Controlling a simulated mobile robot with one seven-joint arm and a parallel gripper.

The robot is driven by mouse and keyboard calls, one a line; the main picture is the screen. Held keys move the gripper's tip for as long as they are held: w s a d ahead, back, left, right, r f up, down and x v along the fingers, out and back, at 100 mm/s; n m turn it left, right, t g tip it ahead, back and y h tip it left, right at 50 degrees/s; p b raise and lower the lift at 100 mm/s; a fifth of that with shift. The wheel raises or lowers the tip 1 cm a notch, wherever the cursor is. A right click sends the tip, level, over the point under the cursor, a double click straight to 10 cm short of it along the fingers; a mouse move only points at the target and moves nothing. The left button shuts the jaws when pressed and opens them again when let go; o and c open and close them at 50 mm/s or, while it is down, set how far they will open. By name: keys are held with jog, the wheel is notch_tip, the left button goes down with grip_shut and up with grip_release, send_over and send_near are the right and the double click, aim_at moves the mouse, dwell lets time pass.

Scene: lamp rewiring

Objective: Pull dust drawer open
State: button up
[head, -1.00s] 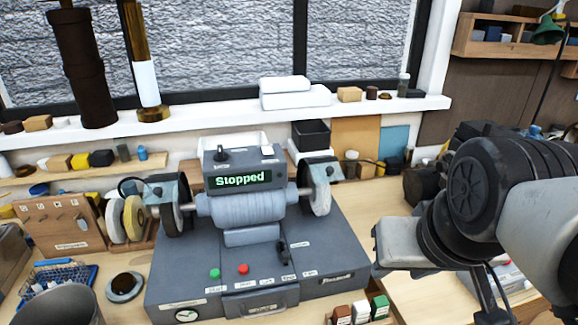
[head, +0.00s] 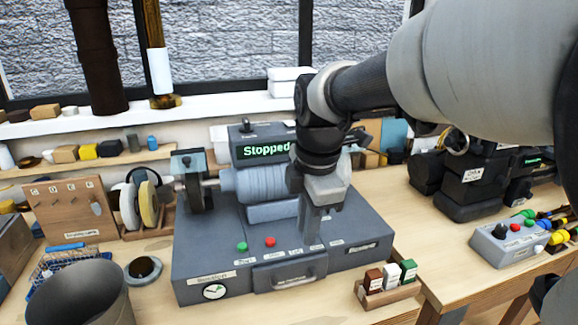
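The dust drawer (head: 290,270) is in the front face of the grey bench grinder, in the middle, below the button panel. The fingers overlap in this view, so I cannot see a gap. My arm hides the grinder's right wheel.
A small rack of coloured blocks (head: 386,290) stands right of the drawer, near the bench edge. A metal cup (head: 82,295) is at the front left. A grey control box (head: 508,241) lies on the right. The bench just before the drawer looks clear.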

aim_at(301, 283)
jog(key=w+f, duration=0.1)
jog(key=f, duration=0.4)
jog(key=w+f+b, duration=0.1)
jog(key=f, duration=0.5)
jog(key=w+f+b, duration=0.1)
jog(key=f, duration=0.4)
jog(key=shift+a+f, duration=0.3)
jog(key=shift+f, duration=0.05)
grip_shut()
